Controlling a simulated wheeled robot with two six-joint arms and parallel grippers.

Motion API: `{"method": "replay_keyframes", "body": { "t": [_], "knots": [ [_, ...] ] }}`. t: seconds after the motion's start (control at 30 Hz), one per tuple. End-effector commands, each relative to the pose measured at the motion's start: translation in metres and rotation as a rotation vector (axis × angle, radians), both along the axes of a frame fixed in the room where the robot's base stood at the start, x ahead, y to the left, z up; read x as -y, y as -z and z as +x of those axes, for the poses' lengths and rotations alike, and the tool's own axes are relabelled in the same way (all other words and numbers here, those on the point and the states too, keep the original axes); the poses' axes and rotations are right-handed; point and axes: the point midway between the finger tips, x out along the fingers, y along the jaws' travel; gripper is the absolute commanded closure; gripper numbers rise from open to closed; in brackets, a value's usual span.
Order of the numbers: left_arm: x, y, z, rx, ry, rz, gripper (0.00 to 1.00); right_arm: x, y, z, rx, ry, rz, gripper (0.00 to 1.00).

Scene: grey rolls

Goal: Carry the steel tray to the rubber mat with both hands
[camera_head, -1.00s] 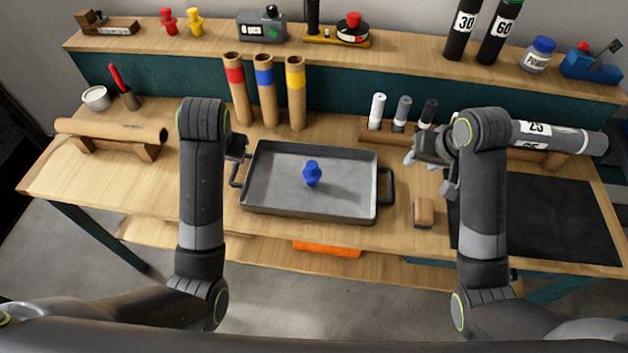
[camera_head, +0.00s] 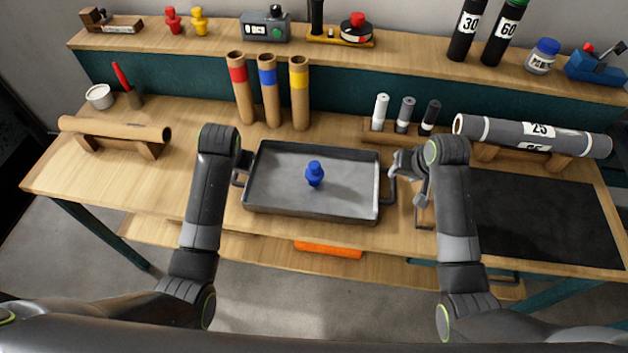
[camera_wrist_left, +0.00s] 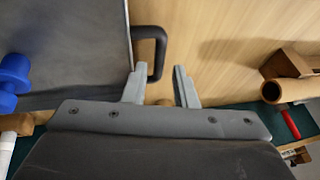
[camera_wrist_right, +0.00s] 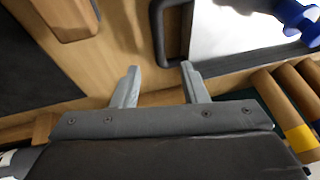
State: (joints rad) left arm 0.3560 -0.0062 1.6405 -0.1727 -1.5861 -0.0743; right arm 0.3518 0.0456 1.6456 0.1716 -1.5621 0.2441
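The steel tray (camera_head: 270,205) lies flat on the bench with a blue peg-shaped piece (camera_head: 314,173) standing in it. Its left handle (camera_wrist_left: 162,50) reaches between the fingers of my left gripper (camera_wrist_left: 160,68), which is open. In the head view my left forearm mostly hides that gripper. Its right handle (camera_wrist_right: 157,30) reaches between the fingertips of my right gripper (camera_wrist_right: 160,66), which is also open; that gripper also shows in the head view (camera_head: 396,170). The black rubber mat (camera_head: 545,215) lies flat on the right of the bench, its left edge partly behind my right arm.
A wooden block (camera_head: 425,214) sits between tray and mat, partly hidden by my right arm. Coloured-band tubes (camera_head: 268,90) and a rack of small cylinders (camera_head: 407,115) stand behind the tray. A grey roll (camera_head: 535,135) rests on a stand behind the mat. The mat looks bare.

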Motion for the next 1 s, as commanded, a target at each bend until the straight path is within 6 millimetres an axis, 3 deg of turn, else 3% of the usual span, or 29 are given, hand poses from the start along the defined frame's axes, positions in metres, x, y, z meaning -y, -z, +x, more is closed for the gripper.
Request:
{"method": "replay_keyframes", "body": {
  "t": [0.2,0.4,0.87,1.0],
  "knots": [
    [-0.006,0.032,0.013,-0.004,-0.001,0.001,0.75,-0.005,0.032,0.013,-0.003,0.001,-0.001,0.60],
    [-0.008,0.050,0.022,-0.001,0.000,0.001,0.75,-0.008,0.050,0.022,0.000,0.000,-0.001,0.60],
    [-0.010,0.057,0.025,0.001,0.000,0.001,0.75,-0.009,0.057,0.025,0.001,0.000,0.000,0.60],
    [-0.010,0.057,0.025,0.000,0.000,0.001,0.91,-0.009,0.057,0.025,0.001,0.000,0.000,0.76]
  ]
}}
